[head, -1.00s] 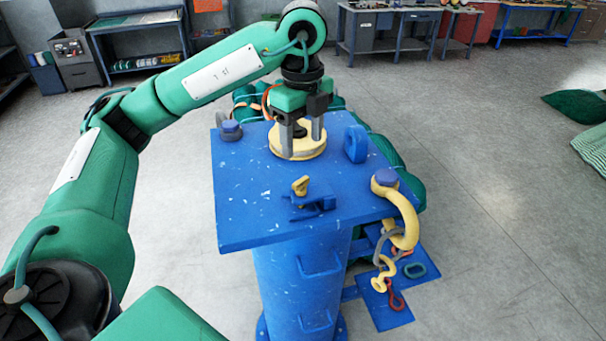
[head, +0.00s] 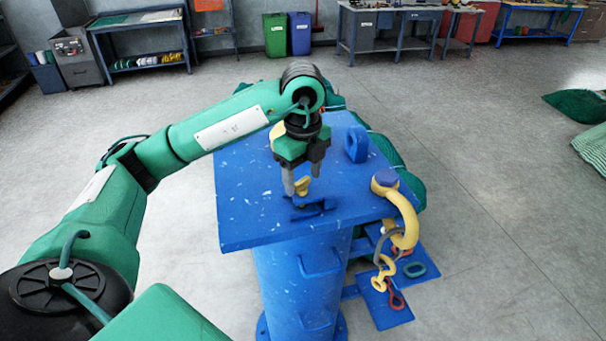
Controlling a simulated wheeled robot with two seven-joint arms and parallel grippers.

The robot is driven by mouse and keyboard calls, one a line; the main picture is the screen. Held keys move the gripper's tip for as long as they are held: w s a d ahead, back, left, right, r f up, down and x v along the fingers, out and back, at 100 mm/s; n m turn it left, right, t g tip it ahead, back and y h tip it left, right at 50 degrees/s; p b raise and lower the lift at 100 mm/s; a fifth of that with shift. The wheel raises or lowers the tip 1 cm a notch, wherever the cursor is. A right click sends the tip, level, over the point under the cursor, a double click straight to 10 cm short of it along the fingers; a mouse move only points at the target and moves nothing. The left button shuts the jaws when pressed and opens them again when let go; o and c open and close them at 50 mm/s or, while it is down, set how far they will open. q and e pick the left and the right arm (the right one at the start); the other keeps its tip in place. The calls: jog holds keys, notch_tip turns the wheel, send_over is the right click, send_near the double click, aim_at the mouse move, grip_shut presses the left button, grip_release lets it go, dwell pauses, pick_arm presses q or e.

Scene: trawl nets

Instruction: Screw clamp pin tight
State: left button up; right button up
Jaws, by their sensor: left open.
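The clamp pin, a small yellow piece (head: 302,186), stands upright in a blue clamp block (head: 312,207) on the blue stand's table top (head: 245,213). My left gripper (head: 302,183) points down over the clamp. Its two grey fingers are apart, and in this view they are right by the yellow pin. I cannot tell whether they touch it. The round yellow disc (head: 276,135) is mostly hidden behind my gripper. My right gripper is not in view.
A blue ring lug (head: 356,144) stands on the table's right rear. A large yellow shackle (head: 408,225) hangs at its right edge, with hooks and links on a lower blue plate (head: 386,312). Green netting (head: 411,187) lies behind. The table's front left is clear.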

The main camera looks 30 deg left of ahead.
pick_arm(q)
jog(key=shift+f, duration=0.2)
jog(key=shift+c, duration=0.4)
jog(key=c, duration=0.9)
